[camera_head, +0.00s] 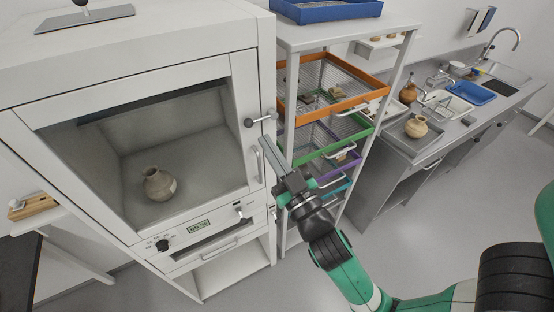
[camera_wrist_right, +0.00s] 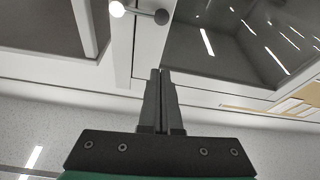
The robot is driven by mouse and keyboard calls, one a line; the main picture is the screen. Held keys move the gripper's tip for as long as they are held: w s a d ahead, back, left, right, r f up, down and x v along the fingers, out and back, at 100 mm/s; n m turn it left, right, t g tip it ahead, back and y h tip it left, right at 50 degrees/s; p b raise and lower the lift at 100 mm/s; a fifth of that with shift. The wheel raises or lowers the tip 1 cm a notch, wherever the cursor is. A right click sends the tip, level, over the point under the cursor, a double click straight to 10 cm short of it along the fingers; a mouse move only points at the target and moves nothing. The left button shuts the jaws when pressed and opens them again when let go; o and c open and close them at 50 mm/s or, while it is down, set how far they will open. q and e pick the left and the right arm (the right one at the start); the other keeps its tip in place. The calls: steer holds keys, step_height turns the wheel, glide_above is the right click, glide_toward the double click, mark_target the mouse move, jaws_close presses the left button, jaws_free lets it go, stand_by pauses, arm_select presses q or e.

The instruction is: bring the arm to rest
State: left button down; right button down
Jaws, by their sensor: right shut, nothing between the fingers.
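My right gripper (camera_head: 268,150) is in front of the right edge of the white cabinet, close to its door handle. In the right wrist view the two fingers (camera_wrist_right: 160,100) lie together with nothing between them. The green and black right arm comes in from the lower right. A dark-knobbed latch (camera_head: 262,119) sits on the cabinet's frame just above the gripper; a similar latch (camera_wrist_right: 140,12) shows beyond the fingertips in the right wrist view. I cannot tell whether the fingers touch the cabinet. My left gripper is not in view.
The white cabinet (camera_head: 150,72) has a window with a clay pot (camera_head: 158,184) inside. A rack with an orange-rimmed basket (camera_head: 330,88) stands right beside the gripper. A sink counter (camera_head: 470,110) with pots and a blue tray (camera_head: 471,93) is farther right. Floor is clear below.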

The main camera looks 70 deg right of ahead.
steer(key=v, duration=0.3)
steer(key=shift+s+b, duration=0.15)
steer(key=shift+b, duration=0.15)
steer(key=shift+a, duration=0.15)
